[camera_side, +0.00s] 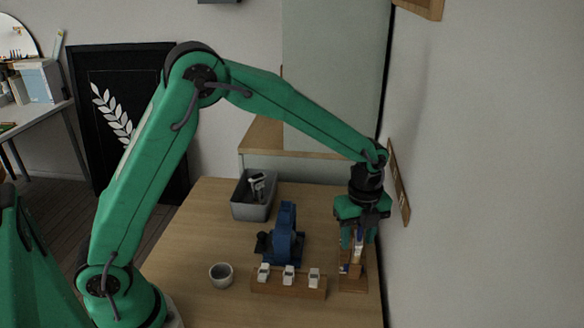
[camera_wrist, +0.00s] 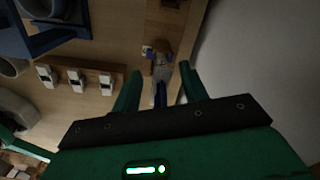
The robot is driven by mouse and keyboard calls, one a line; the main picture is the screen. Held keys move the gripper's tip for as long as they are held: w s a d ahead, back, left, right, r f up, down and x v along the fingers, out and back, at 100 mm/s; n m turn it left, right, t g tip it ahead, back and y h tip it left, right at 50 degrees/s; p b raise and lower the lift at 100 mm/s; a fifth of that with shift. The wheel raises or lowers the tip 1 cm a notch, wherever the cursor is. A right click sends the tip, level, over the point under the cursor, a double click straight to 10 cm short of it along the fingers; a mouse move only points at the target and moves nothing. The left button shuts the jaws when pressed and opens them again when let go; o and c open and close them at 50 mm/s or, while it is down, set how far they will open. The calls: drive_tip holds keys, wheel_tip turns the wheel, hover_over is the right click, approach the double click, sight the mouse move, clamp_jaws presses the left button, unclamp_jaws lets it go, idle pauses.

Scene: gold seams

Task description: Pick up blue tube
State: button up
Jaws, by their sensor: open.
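A slim tube with blue and pale parts (camera_side: 357,250) stands roughly upright at a small wooden stand (camera_side: 353,284) on the right side of the table. My gripper (camera_side: 359,238) points down over the stand, with its green fingers apart on either side of the tube. In the wrist view the tube, with a blue section (camera_wrist: 160,96), lies between the two open fingers (camera_wrist: 160,73), and gaps show on both sides. The tube's lower end is partly hidden, and I cannot tell how it sits in the stand.
A wooden block with three white pieces (camera_side: 289,289) stands left of the stand, with a blue device (camera_side: 285,238) behind it. A small round cup (camera_side: 221,276) and a grey bin (camera_side: 252,207) are farther left. A wall (camera_side: 470,200) rises close on the right.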

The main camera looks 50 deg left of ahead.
idle(0.3)
clamp_jaws()
drive_tip(key=shift+r, duration=0.15)
drive_tip(key=shift+r, duration=0.5)
drive_tip(key=r, duration=0.3)
drive_tip(key=shift+s+d+r, duration=0.15)
drive_tip(key=shift+d, duration=0.1)
drive_tip(key=s+d+r, duration=0.6)
drive_tip(key=s+d, duration=0.1)
drive_tip(key=s, duration=0.1)
drive_tip(key=shift+d+r, duration=0.2)
drive_tip(key=shift+d, duration=0.1)
drive_tip(key=shift+a, duration=0.1)
